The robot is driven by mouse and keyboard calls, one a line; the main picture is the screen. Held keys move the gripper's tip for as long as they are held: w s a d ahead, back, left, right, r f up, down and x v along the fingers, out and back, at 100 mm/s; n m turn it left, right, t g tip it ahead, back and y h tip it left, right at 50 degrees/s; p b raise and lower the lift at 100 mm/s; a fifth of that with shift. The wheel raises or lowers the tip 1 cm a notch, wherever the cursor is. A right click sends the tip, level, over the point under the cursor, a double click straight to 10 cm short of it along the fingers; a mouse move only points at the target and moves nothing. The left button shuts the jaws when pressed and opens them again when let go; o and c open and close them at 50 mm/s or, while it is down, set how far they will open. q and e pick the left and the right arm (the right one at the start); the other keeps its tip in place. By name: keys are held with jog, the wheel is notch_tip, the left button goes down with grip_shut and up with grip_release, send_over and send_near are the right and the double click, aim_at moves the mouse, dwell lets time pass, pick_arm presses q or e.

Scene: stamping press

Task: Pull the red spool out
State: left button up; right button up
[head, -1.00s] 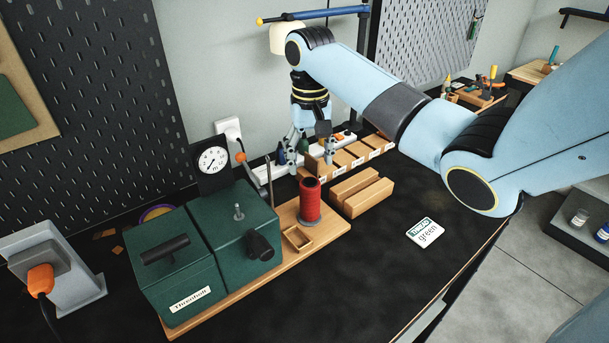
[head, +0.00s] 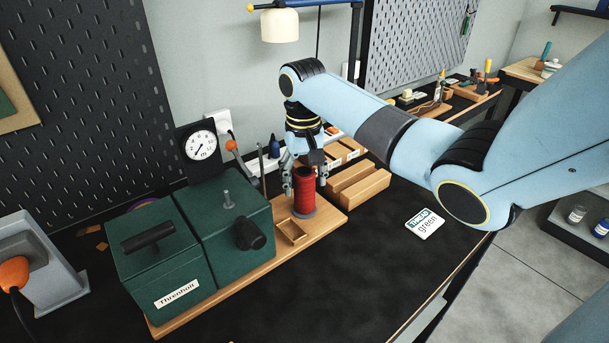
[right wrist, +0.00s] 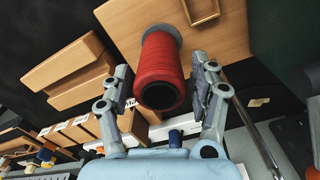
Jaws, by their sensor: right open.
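The red spool (head: 304,190) stands upright on the wooden base board (head: 331,210), to the right of the green press (head: 229,225). My right gripper (head: 305,178) is open and has its fingers on either side of the spool's upper part. In the right wrist view the red spool (right wrist: 160,70) lies between the two open fingers of my right gripper (right wrist: 164,88), with a visible gap on each side. Its dark hollow end faces the camera and its grey flange rests at the board. My left gripper is not in view.
A small wooden tray (head: 281,237) sits on the board in front of the spool. A grooved wooden block (head: 365,196) stands to the right. A dial gauge (head: 200,146) and thin rods are behind the press.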

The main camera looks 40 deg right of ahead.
jog(key=c, duration=1.1)
jog(key=shift+r+p, duration=0.4)
jog(key=shift+p, duration=0.1)
notch_tip(320, 180, up, 3)
jog(key=p, duration=0.3)
jog(key=shift+r+p, duration=0.1)
jog(key=shift+p, duration=0.2)
jog(key=shift+r, duration=1.3)
jog(key=shift+w+r, duration=0.1)
jog(key=shift+r, duration=3.95)
